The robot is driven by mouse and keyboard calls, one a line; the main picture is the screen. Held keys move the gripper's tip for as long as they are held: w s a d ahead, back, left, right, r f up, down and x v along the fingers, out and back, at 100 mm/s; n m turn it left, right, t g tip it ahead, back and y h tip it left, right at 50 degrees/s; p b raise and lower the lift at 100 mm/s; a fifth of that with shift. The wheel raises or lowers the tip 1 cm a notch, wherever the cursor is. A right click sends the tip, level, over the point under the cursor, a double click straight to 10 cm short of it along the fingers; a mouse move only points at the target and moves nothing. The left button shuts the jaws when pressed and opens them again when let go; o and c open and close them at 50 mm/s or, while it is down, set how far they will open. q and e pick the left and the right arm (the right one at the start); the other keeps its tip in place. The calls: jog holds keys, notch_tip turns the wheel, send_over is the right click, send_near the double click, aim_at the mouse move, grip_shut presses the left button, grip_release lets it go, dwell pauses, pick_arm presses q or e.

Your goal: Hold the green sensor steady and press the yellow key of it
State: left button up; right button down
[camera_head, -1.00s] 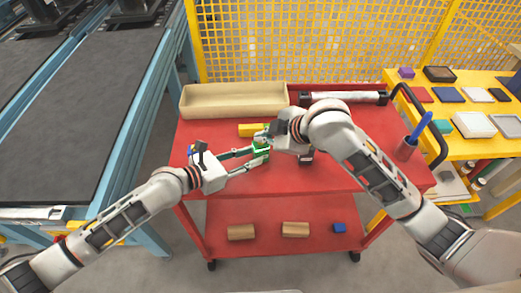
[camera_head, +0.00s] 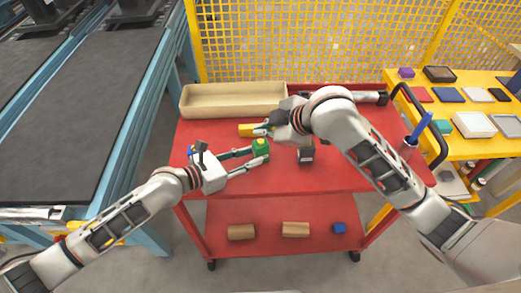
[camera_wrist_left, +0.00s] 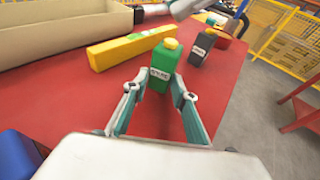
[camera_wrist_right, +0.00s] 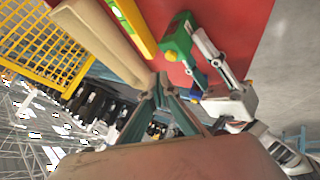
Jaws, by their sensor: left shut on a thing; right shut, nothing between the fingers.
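The green sensor (camera_head: 260,151) stands upright on the red cart, with a label on its front and a yellow key (camera_wrist_left: 171,43) on top. My left gripper (camera_wrist_left: 160,94) is shut on the sensor, one finger on each side. In the head view the left gripper (camera_head: 258,156) reaches it from the left. My right gripper (camera_head: 263,130) is shut and empty, behind and above the sensor in the head view. In the right wrist view its closed fingertips (camera_wrist_right: 160,79) are apart from the key (camera_wrist_right: 170,55).
A yellow block (camera_wrist_left: 120,50) lies behind the sensor, in front of a beige tray (camera_head: 235,100). A dark boxy device (camera_wrist_left: 202,45) stands to the sensor's right. A blue thing (camera_wrist_left: 18,155) is at the left edge. The cart's front area (camera_head: 300,180) is clear.

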aim_at(263, 145)
jog(key=shift+r, duration=1.95)
pick_arm(q)
jog(key=o, duration=0.9)
jog(key=v, duration=1.2)
jog(key=shift+r, duration=0.1)
jog(key=shift+s, duration=0.1)
pick_arm(e)
jog(key=shift+d, duration=0.1)
